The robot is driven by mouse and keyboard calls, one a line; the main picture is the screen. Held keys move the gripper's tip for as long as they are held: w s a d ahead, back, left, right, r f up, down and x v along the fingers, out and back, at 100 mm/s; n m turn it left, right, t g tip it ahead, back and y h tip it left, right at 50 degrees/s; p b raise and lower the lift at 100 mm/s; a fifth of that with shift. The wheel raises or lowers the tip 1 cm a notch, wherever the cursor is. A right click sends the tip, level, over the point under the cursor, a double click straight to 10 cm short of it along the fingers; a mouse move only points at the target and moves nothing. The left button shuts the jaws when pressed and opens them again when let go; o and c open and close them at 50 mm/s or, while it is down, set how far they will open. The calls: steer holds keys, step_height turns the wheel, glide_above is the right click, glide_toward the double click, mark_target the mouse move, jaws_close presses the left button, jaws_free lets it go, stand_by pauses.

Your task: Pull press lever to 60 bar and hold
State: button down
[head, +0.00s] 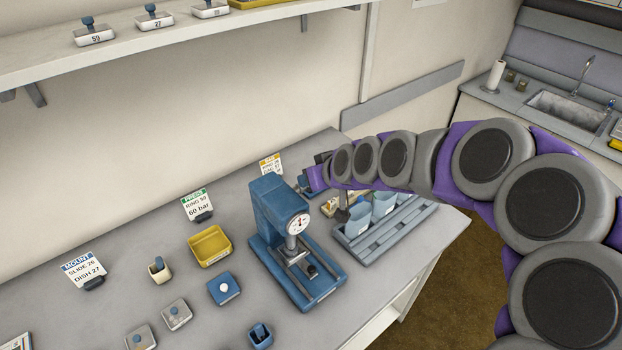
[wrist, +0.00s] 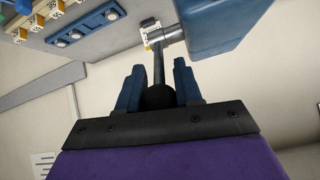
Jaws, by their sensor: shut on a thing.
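The blue press (head: 272,210) stands on the bench with a round white gauge (head: 297,223) on its front. The gauge reading is too small to tell. In the wrist view, the press lever (wrist: 158,68) is a dark rod with a black ball knob (wrist: 159,97). It runs from a metal pivot (wrist: 166,35) on the side of the blue press body (wrist: 215,25). My gripper (wrist: 159,70) is shut on the knob end of the lever, one blue finger on each side. In the head view, my arm reaches in from the right and hides most of the lever.
A green-topped "60 bar" card (head: 198,206) stands behind a yellow tray (head: 210,246). Small blocks lie at the front left. A shelf (head: 150,45) runs above.

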steer(key=shift+s+f, duration=0.1)
stand_by(0.3)
steer(key=c, duration=0.8)
jaws_free()
steer(key=p+v, duration=0.2)
steer(key=v, duration=1.5)
steer(key=shift+s+d, duration=0.15)
steer(key=s+f+m+g+h, duration=0.1)
steer(key=s+f+g, duration=0.2)
steer(key=s, duration=0.6)
steer(key=s+d+f+m+g+h, duration=0.1)
steer(key=s+f+m+g+h, duration=0.1)
steer(key=s, duration=0.7)
steer(key=s+d+f+m+g+h, duration=0.1)
steer(key=s+f+g, duration=0.3)
steer(key=s, duration=0.5)
step_height(320, 180, down, 3)
steer(key=shift+s+r+g+h, duration=0.2)
steer(key=shift+s+g+h, duration=0.2)
